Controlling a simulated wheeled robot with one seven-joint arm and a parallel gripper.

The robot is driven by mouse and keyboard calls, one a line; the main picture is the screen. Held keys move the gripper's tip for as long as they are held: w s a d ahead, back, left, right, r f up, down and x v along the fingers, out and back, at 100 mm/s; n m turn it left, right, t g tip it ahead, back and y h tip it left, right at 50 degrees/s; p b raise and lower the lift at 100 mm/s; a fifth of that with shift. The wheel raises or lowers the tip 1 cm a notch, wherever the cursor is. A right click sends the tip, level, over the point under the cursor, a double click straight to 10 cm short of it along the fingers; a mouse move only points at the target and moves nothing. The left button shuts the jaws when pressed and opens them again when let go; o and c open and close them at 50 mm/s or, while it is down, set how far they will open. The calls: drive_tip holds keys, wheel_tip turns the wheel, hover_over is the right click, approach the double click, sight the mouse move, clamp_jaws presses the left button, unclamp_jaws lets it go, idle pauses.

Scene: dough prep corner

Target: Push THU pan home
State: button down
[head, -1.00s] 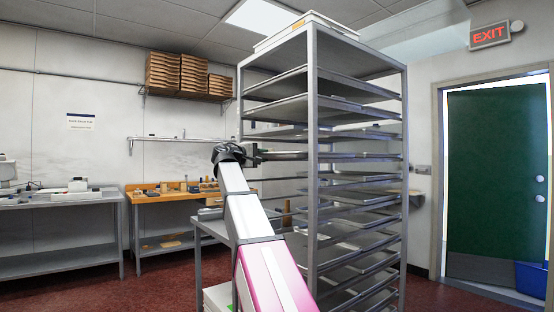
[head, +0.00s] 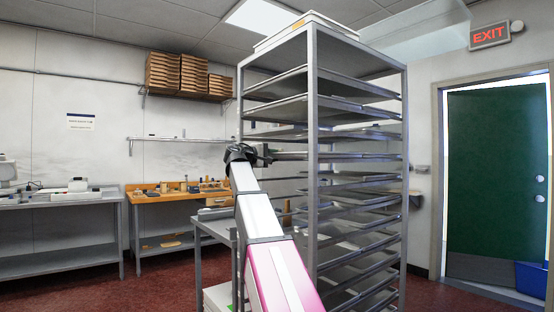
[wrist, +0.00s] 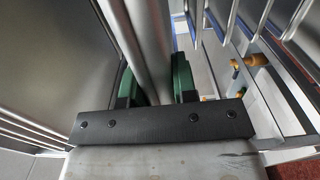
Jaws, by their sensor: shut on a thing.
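The tall metal rack (head: 313,110) stands in the middle of the head view with pans on several levels. My gripper (head: 266,154) is at its left side, about mid-height, at the end of a pan (head: 292,156). In the wrist view, the green fingers of my gripper (wrist: 157,88) are shut on a silver metal edge (wrist: 150,45), which looks like this pan's rim. No THU label is readable on it in either view. The pan's far part is hidden among the rack's posts and the other pans.
Other pans (head: 290,108) lie close above and below the held one. A grey cart (head: 215,228) stands low at the rack's left. A wooden-topped bench (head: 165,195) is behind it. A green door (head: 495,180) is at the right. Red floor is open at the left.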

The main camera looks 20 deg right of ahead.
drive_tip(key=c, duration=0.8)
unclamp_jaws()
drive_tip(key=shift+v, duration=4)
wheel_tip(320, 180, down, 45)
drive_tip(key=s+g+y, duration=0.1)
drive_tip(key=s+y, duration=0.1)
drive_tip(key=y, duration=0.7)
drive_tip(key=s+a+f+m+g+y, duration=0.1)
drive_tip(key=s+a+f+y, duration=0.1)
drive_tip(key=s+f, duration=0.5)
drive_tip(key=s+a+f+m+g+y, duration=0.1)
drive_tip(key=s+a+f+g+y, duration=0.1)
drive_tip(key=s+f, duration=0.5)
drive_tip(key=s+a+f+m+g+y, duration=0.1)
drive_tip(key=s+a+f+y, duration=0.3)
drive_tip(key=f, duration=1.2)
drive_tip(key=shift+s+a+f+m+g, duration=0.1)
drive_tip(key=shift+s+f+m+g, duration=0.1)
drive_tip(key=shift+s, duration=0.8)
drive_tip(key=shift+s+f+m+g, duration=0.1)
drive_tip(key=shift+s+f, duration=0.1)
drive_tip(key=shift+s, duration=0.8)
